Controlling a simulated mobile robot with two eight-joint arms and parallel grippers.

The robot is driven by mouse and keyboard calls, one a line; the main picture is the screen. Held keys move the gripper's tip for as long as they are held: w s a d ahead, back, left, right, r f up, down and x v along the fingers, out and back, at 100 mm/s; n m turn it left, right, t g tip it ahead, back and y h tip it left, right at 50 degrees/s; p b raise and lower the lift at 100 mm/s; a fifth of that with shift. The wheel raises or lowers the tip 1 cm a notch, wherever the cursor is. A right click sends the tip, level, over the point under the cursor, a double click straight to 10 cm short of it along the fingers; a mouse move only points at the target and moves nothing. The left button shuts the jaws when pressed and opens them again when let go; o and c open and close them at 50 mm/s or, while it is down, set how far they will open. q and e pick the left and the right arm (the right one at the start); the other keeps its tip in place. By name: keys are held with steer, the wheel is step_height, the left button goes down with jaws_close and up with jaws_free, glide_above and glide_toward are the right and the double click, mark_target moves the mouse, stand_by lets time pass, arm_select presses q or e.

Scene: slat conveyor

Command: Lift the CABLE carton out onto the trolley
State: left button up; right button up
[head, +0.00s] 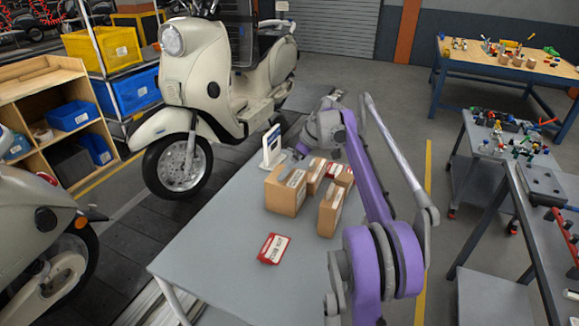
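Several brown cartons with white labels stand on the grey table (205,258): a larger carton (285,192), a carton behind it (316,174) and a narrow upright carton (329,213). The label print is too small to read, so I cannot tell which is the CABLE carton. A flat red box with a white label (273,248) lies nearer the front. My purple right arm reaches over the table's right side; its grey end (326,128) is beyond the cartons, and its fingers are unclear. My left gripper is out of view.
A white-and-blue stand (271,148) is at the table's back left. A cream scooter (205,75) stands behind, another at left. Grey trolleys (485,150) with small parts are at right, and a workbench (500,65) is farther back. The table's front left is clear.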

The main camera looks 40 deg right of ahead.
steer(key=p+v, duration=0.1)
steer(key=v, duration=0.9)
steer(key=shift+s+r, duration=0.15)
steer(key=shift+r, duration=0.25)
steer(key=shift+d, duration=0.1)
